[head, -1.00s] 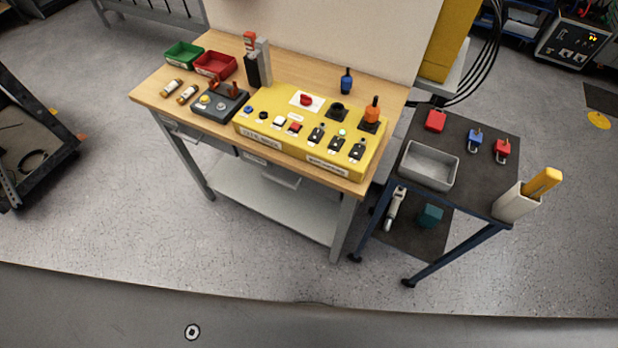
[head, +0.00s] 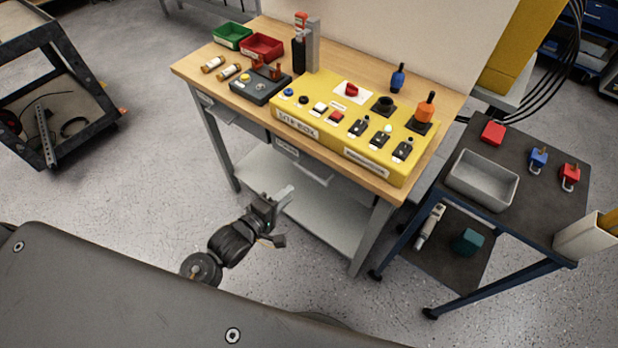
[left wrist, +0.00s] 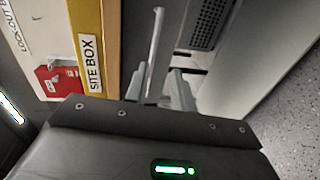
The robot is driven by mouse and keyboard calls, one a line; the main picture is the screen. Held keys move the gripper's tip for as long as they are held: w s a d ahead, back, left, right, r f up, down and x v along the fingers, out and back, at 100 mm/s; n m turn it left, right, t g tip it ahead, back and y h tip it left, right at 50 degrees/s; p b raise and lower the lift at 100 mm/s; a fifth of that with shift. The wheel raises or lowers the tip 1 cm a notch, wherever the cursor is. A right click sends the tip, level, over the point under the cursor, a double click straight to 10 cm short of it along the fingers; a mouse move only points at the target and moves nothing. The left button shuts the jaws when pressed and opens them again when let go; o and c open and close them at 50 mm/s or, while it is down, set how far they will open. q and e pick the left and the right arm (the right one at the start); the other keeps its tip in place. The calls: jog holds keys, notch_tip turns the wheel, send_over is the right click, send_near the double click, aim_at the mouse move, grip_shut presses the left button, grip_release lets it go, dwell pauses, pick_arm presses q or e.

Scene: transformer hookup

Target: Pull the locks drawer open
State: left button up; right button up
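Grey drawer fronts sit under the workbench top. The middle drawer front (head: 286,147) has a small white label too small to read, and a pale bar handle (head: 314,174) stands out at its lower right; the drawer looks closed. My left gripper (head: 279,204) is in front of and below this handle, seemingly a little apart from it. In the left wrist view my left gripper (left wrist: 160,88) has its two fingers spread, with a pale bar (left wrist: 155,45) showing between and beyond them. Contact cannot be told. My right gripper is not in view.
A yellow site box (head: 345,128) with switches stands on the workbench (head: 190,66). A lower shelf (head: 325,215) is under the drawers. A dark cart (head: 540,225) with a grey tray (head: 482,180) and padlocks stands at right. Floor in front is clear.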

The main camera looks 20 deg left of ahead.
aim_at(309, 173)
pick_arm(q)
jog(key=x, duration=0.7)
jog(key=r+x, duration=0.1)
jog(key=x, duration=0.2)
jog(key=shift+w+d+f+p, duration=0.1)
jog(key=shift+w+d+p, duration=0.15)
jog(key=shift+w+p, duration=0.15)
grip_shut()
